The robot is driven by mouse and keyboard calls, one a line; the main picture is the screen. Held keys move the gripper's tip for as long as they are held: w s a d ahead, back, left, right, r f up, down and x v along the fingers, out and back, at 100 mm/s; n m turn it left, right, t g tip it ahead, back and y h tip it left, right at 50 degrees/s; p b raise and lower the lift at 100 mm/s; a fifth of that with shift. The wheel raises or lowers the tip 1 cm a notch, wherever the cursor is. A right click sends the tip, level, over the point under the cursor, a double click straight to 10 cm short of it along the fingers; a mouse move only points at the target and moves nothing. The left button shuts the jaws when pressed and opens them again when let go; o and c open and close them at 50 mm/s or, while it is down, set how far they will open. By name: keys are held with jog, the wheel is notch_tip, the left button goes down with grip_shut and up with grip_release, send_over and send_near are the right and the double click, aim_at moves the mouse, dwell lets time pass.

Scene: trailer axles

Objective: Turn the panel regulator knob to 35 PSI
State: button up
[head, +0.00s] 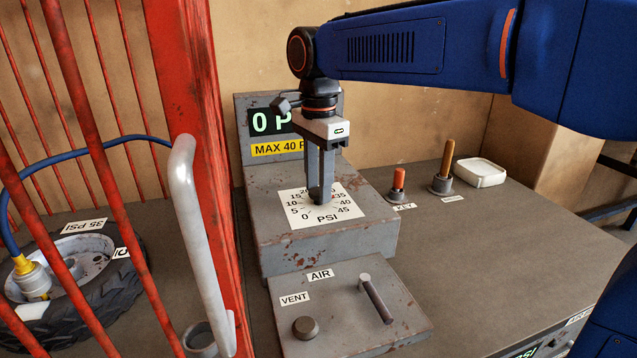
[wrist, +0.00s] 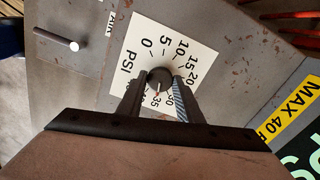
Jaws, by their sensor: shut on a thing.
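The regulator knob (wrist: 159,76) is dark and round, on a white dial plate (head: 296,211) marked from 0 to 45 PSI. My gripper (head: 320,190) points straight down over the dial, shut on the knob, with one finger on each side in the wrist view (wrist: 158,88). In the head view my fingers mostly hide the knob. The panel display (head: 262,122) shows a green 0 and P; my gripper hides the rest.
A lower box (head: 345,335) carries the VENT button (head: 305,327) and the AIR lever (head: 375,299). A red valve key (head: 398,183), a brown-handled tool (head: 445,165) and a white dish (head: 480,172) stand at the right. A red cage with a grey handle (head: 190,220) encloses a tyre (head: 95,305) at the left.

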jog(key=o, duration=1)
jog(key=shift+o, duration=0.2)
jog(key=shift+r, duration=0.1)
notch_tip(320, 180, up, 17)
jog(key=shift+s+r, duration=0.1)
